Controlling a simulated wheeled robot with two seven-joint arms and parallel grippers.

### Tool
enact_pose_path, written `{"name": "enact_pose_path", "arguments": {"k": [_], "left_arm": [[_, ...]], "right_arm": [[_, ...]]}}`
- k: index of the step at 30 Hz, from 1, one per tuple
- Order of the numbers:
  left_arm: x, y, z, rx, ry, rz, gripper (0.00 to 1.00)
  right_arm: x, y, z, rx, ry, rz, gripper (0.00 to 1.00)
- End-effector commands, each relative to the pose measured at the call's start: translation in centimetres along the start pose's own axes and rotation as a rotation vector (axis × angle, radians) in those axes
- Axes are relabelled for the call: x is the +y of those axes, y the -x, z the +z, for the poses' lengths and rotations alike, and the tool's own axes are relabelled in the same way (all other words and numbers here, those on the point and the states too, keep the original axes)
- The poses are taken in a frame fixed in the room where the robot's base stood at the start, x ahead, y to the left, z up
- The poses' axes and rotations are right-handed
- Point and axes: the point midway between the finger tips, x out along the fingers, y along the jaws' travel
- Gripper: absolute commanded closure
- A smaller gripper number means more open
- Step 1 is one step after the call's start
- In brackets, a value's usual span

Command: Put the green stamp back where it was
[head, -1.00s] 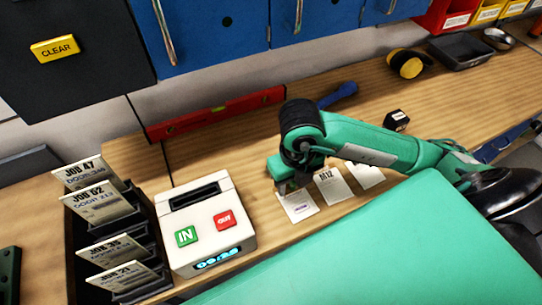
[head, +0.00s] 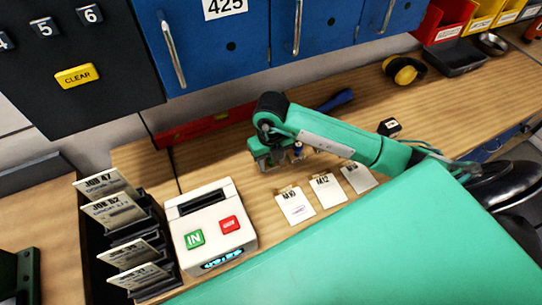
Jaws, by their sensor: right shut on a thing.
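My right gripper (head: 268,163) points down over the bench, behind and to the left of the M10 card. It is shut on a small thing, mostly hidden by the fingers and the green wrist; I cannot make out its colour. No green stamp shows clearly anywhere else. A small upright item with a dark blue part (head: 298,150) shows just right of the gripper, partly behind the arm. My left gripper is not in view.
A white time clock (head: 213,230) and a black rack of job cards (head: 108,265) stand at left. A red level (head: 205,128) lies along the wall. A small black block (head: 388,127) and yellow earmuffs (head: 404,70) are at right.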

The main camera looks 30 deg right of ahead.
Motion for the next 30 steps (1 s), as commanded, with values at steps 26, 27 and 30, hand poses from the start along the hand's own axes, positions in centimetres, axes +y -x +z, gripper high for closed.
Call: {"name": "enact_pose_path", "arguments": {"k": [26, 27, 30], "left_arm": [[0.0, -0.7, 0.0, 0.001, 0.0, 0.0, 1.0], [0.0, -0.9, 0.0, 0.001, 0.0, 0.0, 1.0], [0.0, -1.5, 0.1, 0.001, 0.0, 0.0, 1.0]], "right_arm": [[0.1, 1.2, 0.1, -0.006, 0.002, 0.003, 0.35], [0.1, 1.8, 0.1, -0.006, 0.003, 0.002, 0.35], [0.1, 3.7, 0.2, -0.007, 0.002, 0.002, 0.35]]}}
